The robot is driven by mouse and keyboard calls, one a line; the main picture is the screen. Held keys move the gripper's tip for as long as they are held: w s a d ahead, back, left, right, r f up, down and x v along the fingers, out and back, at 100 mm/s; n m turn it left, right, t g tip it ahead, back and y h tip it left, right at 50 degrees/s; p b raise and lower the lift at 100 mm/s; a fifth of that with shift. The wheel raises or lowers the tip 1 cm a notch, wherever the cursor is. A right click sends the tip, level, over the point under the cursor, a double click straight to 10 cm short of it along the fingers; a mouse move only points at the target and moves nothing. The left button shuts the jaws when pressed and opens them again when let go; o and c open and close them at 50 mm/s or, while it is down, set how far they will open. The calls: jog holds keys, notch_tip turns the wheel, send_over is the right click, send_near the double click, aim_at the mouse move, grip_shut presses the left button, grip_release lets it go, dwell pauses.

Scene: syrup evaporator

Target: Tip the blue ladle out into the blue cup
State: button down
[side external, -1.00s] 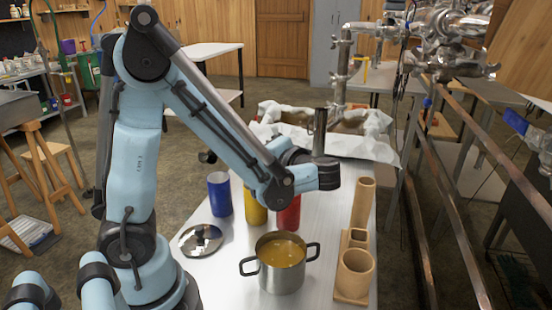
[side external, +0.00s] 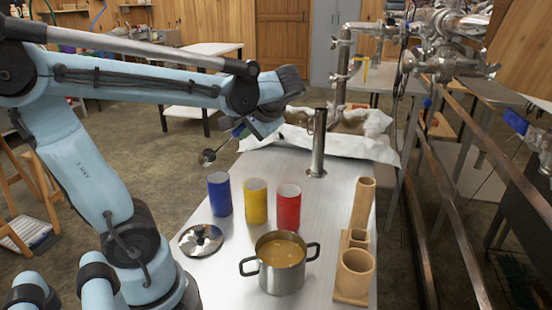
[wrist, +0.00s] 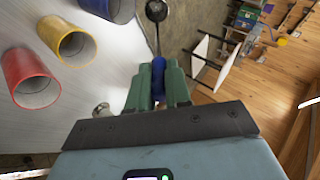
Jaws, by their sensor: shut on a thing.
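My gripper (wrist: 158,88) has its green fingers shut on the blue handle of the blue ladle (wrist: 158,66). The ladle's metal bowl (wrist: 156,10) points away from the fingers; I cannot tell what it holds. In the side view the bowl (side external: 207,157) hangs above and behind the blue cup (side external: 219,193), apart from it. My gripper (side external: 240,130) is partly hidden there by my wrist. The blue cup stands upright on the table; in the wrist view its part-cut shape (wrist: 122,10) is left of the bowl, which shows against the floor.
A yellow cup (side external: 255,201) and a red cup (side external: 288,209) stand right of the blue cup. A two-handled pot (side external: 282,270) of amber liquid, a round metal lid (side external: 201,240), a wooden holder (side external: 356,272) and a metal cylinder (side external: 318,145) share the table (side external: 325,215).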

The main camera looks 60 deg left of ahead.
jog(key=shift+s+a+r+n+t+h, duration=0.1)
jog(key=shift+s+a+r+t+h, duration=0.25)
jog(key=shift+a+r+h, duration=0.35)
jog(key=shift+s+a+r+n+t+h, duration=0.1)
jog(key=shift+s+a+r+t+h, duration=0.2)
jog(key=shift+a+r+h, duration=0.35)
jog(key=shift+s+a+r+n+t+h, duration=0.1)
jog(key=shift+s+a+r+t+h, duration=0.2)
jog(key=shift+a+r+h, duration=0.45)
jog(key=s+a+r+t+h, duration=0.2)
jog(key=a+r+h, duration=0.1)
jog(key=a+h, duration=0.1)
jog(key=shift+s+a+n, duration=0.25)
jog(key=shift+a+n, duration=0.05)
jog(key=shift+a, duration=0.15)
